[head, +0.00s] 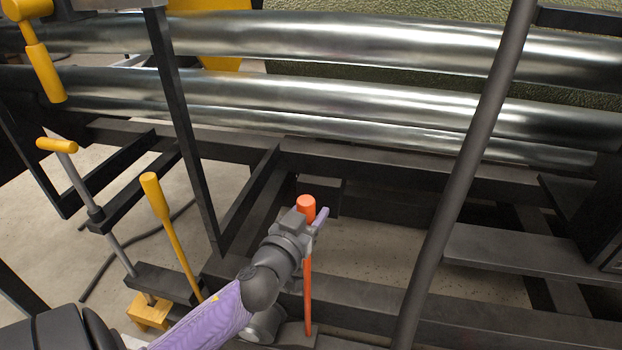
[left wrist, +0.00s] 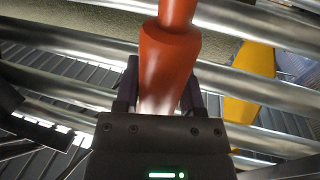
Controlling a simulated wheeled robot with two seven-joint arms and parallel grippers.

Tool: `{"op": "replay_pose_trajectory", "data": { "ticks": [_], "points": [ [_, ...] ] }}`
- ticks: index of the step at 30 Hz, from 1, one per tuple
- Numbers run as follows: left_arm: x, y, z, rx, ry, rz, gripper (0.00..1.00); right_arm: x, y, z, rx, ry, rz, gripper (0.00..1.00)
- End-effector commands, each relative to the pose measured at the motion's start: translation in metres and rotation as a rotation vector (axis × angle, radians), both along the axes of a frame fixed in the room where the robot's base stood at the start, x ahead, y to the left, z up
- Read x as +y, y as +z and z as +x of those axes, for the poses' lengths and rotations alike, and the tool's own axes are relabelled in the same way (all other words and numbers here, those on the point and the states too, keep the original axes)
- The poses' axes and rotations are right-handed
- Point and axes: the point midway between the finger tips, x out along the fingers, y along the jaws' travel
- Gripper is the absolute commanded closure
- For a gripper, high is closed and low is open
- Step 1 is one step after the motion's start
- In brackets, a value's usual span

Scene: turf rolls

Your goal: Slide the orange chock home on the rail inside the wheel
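An orange upright handle (head: 307,268) with a thick round top and a thin shaft stands near the middle of the head view. Its lower end meets the dark frame. My left gripper (head: 308,214) is around its upper part, and the purple fingers lie close against it. In the left wrist view the orange handle (left wrist: 169,60) runs between the two fingers of my left gripper (left wrist: 160,90). I cannot make out a separate orange chock, a rail inside a wheel, or whether this handle is joined to one. My right gripper is out of view.
Shiny metal rollers (head: 330,95) cross the back, with green turf (head: 400,12) behind. A yellow lever (head: 170,230) stands left of my arm. A dark slanted bar (head: 465,170) stands to the right. Black frame beams (head: 400,170) surround the handle.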

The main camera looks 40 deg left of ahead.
Motion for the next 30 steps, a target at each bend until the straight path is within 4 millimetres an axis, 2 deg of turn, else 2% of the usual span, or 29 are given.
{"op": "replay_pose_trajectory", "data": {
  "ticks": [1,4,5,11,14,24,30],
  "points": [
    [0.0,0.0,0.0,0.0,0.0,0.0,0.37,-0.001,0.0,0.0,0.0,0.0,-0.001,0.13],
    [0.0,0.0,0.0,0.001,0.0,-0.001,0.16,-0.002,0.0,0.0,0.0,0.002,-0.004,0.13],
    [0.0,0.0,0.0,0.001,0.0,-0.001,0.13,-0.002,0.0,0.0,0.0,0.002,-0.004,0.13],
    [0.0,-0.003,-0.001,0.006,0.001,-0.005,0.13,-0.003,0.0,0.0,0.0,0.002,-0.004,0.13],
    [-0.003,-0.001,-0.007,0.004,0.001,-0.008,0.13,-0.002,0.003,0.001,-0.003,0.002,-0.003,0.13],
    [-0.026,0.001,-0.078,0.003,0.005,-0.007,0.13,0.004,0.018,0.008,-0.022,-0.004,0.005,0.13],
    [-0.032,0.001,-0.094,0.002,0.001,-0.003,0.13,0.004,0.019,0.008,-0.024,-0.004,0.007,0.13]
  ]
}}
